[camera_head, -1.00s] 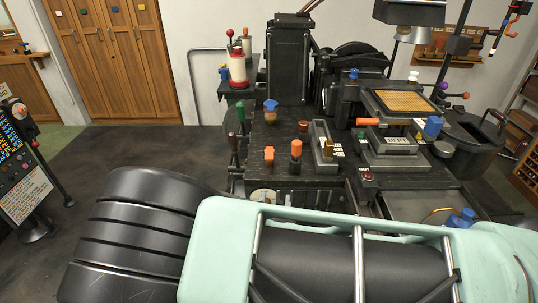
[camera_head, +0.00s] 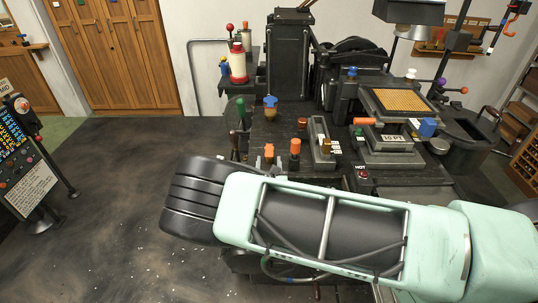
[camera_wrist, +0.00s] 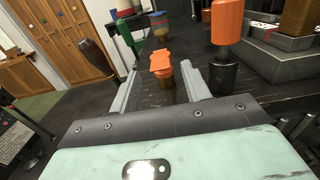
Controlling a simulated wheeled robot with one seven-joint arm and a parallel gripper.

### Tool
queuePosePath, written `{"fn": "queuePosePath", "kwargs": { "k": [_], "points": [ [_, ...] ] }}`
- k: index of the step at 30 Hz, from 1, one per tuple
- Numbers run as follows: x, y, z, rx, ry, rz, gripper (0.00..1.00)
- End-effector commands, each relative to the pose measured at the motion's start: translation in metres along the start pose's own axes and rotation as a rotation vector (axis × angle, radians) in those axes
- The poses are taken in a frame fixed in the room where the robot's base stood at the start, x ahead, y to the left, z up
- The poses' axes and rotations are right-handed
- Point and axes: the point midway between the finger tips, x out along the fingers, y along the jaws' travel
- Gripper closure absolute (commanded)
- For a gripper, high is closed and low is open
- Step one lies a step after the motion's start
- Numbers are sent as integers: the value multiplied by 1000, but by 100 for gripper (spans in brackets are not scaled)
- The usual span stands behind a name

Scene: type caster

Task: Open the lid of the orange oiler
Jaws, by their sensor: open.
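The orange oiler (camera_head: 269,151), a small jar with an orange lid and an amber-brown body, stands upright near the front left of the black machine bench. In the wrist view, the orange oiler (camera_wrist: 162,66) is ahead, in line with the gap between my fingers. Its lid looks closed. My gripper (camera_wrist: 158,76) is open and empty, with one finger on each side of the gap. I cannot tell how far the tips are from the oiler.
An orange-topped cylinder on a black base (camera_wrist: 224,70) stands close right of the oiler. A blue-lidded jar (camera_head: 270,106) stands behind it. A green-handled lever (camera_head: 240,112) is at the left. A metal block (camera_head: 321,146) stands to the right.

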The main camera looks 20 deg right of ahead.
Motion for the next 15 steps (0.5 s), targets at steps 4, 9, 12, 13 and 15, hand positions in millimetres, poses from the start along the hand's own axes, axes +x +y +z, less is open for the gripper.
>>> {"fn": "queuePosePath", "kwargs": {
  "k": [4, 9, 12, 13, 15],
  "points": [
    [18, 0, 1, 1, 0, -2, 53],
    [26, 0, 0, 0, 0, -1, 53],
    [26, 0, 0, 0, 0, 0, 53],
    [26, 0, 0, 0, 0, 0, 53],
    [26, 0, 0, 0, 0, 0, 53]
  ]
}}
